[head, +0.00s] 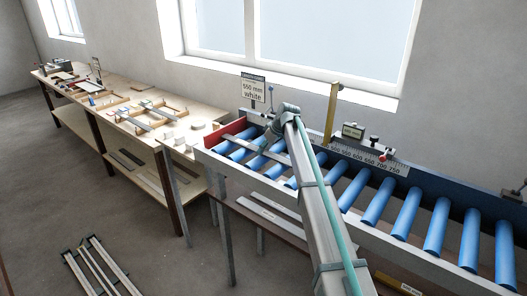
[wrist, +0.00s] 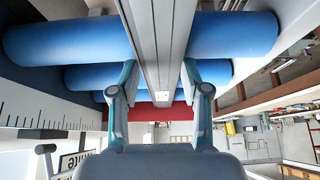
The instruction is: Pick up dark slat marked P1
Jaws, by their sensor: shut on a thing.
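My gripper (wrist: 159,82) is shut on a long grey slat (wrist: 160,40) in the wrist view, one finger on each side of it. The slat has lengthwise ridges and a small pale mark near the fingers; I cannot read the mark. It lies along or just above the blue rollers; contact is unclear. In the head view my gripper (head: 270,141) is low over the left end of the roller conveyor, largely hidden by my arm. Part of the slat (head: 276,157) shows there, looking light grey.
The conveyor's blue rollers (head: 408,214) run right, with a red end plate (head: 231,133) at left. A "550 mm white" sign (head: 253,90) and a scale (head: 370,159) stand behind. A workbench (head: 120,110) is at left. Slats on a floor rack (head: 101,266) lie in front.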

